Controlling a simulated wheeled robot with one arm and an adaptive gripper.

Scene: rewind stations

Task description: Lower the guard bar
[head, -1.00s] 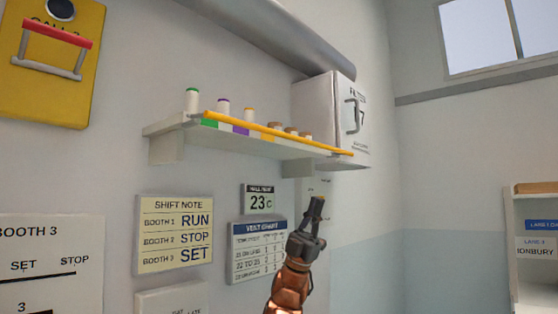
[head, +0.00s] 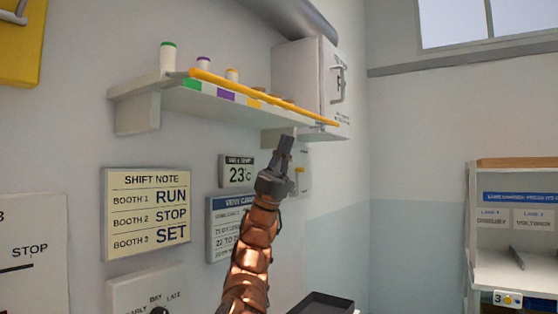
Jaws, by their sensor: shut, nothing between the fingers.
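The guard bar (head: 258,96) is a long yellow rod along the front of a wall shelf (head: 136,106). It runs from the shelf's left part to its right end, near the front edge. My gripper (head: 286,140) is shut and empty. It points up, below the right part of the shelf in the picture, and appears apart from the bar. My arm hides part of the wall behind it.
A white filter box (head: 308,75) with a handle stands at the shelf's right end, under a grey pipe (head: 289,15). A shift note (head: 146,214) and a temperature display (head: 237,172) hang below the shelf. A lane rack (head: 515,270) stands at right.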

